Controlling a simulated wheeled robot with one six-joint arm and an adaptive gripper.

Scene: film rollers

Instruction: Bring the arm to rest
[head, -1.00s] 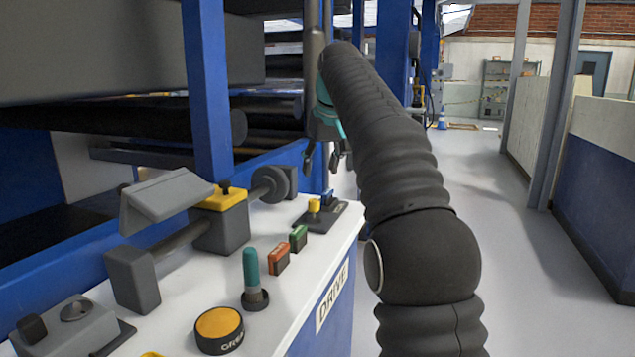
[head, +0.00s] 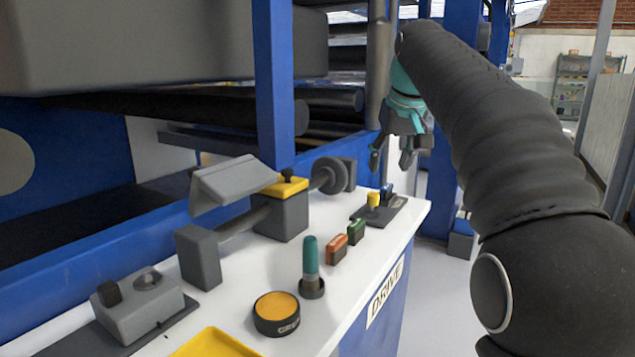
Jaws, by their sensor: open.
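My gripper (head: 392,158) hangs from the teal wrist of my arm, fingers pointing down. It is open and I see nothing between its fingers. It is in the upper middle of the head view, above and beyond the far end of the white bench (head: 345,285). My black-sleeved arm runs from the lower right up to it and hides part of the aisle.
The bench holds a grease tin (head: 277,312), a teal-handled tool (head: 311,262), orange (head: 337,248) and green (head: 356,231) blocks, a grey roller stand (head: 281,213) and a yellow tray (head: 214,345). A blue post (head: 275,85) rises behind. Floor right of the bench looks clear.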

